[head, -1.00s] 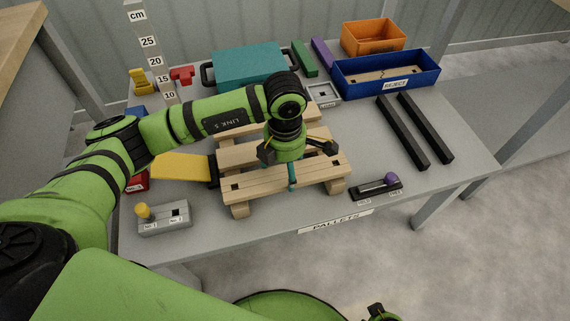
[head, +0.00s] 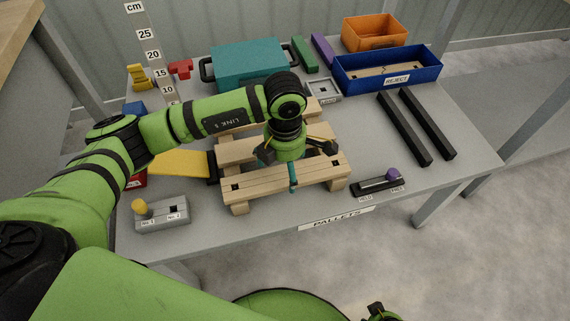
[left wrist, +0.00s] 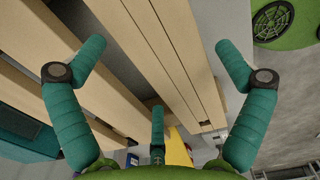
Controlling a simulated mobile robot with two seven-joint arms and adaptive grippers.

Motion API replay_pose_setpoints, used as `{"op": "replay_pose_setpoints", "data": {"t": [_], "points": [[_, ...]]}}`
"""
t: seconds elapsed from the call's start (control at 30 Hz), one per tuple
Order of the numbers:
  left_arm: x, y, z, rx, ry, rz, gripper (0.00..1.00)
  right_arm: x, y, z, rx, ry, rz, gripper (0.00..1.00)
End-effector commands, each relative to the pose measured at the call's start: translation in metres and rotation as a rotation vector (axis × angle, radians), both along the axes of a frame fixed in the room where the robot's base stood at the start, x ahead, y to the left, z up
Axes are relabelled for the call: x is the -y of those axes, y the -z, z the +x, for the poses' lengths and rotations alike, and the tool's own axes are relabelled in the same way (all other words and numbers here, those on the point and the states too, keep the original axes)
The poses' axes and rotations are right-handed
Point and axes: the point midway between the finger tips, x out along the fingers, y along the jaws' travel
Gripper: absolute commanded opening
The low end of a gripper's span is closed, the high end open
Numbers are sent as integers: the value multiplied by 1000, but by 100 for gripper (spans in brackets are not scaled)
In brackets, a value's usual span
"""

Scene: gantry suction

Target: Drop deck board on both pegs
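A wooden pallet (head: 226,148) of pale slats on blocks stands at the middle of the table. Its front deck board (head: 262,186) has a dark square mark near each end; I cannot tell whether these are holes or peg tops. My left gripper (head: 292,165) points down over the middle of this board, one teal finger hanging at its front side. In the left wrist view the teal fingers are spread wide, with pale boards (left wrist: 160,50) running between them and no finger seen pressing on wood. At the bottom edge shows a small part of what looks like my right gripper (head: 380,313).
A blue reject bin (head: 385,83) holding wood, an orange bin (head: 374,35) and a teal case (head: 248,62) stand at the back. Two black bars (head: 404,128) lie right. A slider (head: 378,185) and grey switch box (head: 162,215) sit at the front.

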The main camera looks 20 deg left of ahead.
Motion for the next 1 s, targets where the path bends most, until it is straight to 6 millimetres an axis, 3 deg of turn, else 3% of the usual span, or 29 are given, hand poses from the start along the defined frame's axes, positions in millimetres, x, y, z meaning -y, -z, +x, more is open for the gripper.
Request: {"op": "replay_pose_setpoints", "data": {"t": [0.27, 0.7, 1.0], "points": [[0, -10, 1, 2, 0, 0, 100, 0, 0, 0, 0, 0, 0, 40], [0, -97, 0, 4, 1, 0, 100, 0, 0, 0, 0, 0, 0, 40], [0, -120, -1, 0, 0, 0, 100, 0, 0, 0, 0, 0, 0, 40]]}}
